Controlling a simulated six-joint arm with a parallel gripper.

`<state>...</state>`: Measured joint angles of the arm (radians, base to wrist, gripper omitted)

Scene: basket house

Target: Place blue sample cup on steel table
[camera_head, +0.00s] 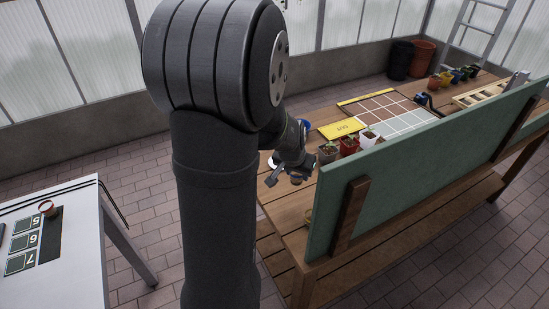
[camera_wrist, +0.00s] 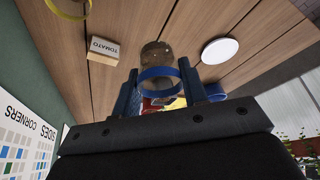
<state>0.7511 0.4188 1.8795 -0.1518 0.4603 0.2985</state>
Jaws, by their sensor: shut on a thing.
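In the wrist view my gripper (camera_wrist: 159,68) has its two dark blue fingers on either side of a blue sample cup (camera_wrist: 158,72). Its blue rim shows as a ring between the fingertips, and they are shut on it. In the head view my gripper (camera_head: 288,172) is beside the left end of the wooden bench; the cup cannot be made out clearly there. A pale grey table, which looks like the steel table (camera_head: 82,245), stands at the lower left, well apart from my gripper. It bears number cards 5, 6 and 7 on its left side.
A small reddish-brown cup (camera_head: 46,207) stands by a dark strip on the pale table. The wooden bench (camera_head: 283,235) carries potted seedlings (camera_head: 347,146), a yellow sign and a green board (camera_head: 400,180). Paved floor (camera_head: 140,200) lies between.

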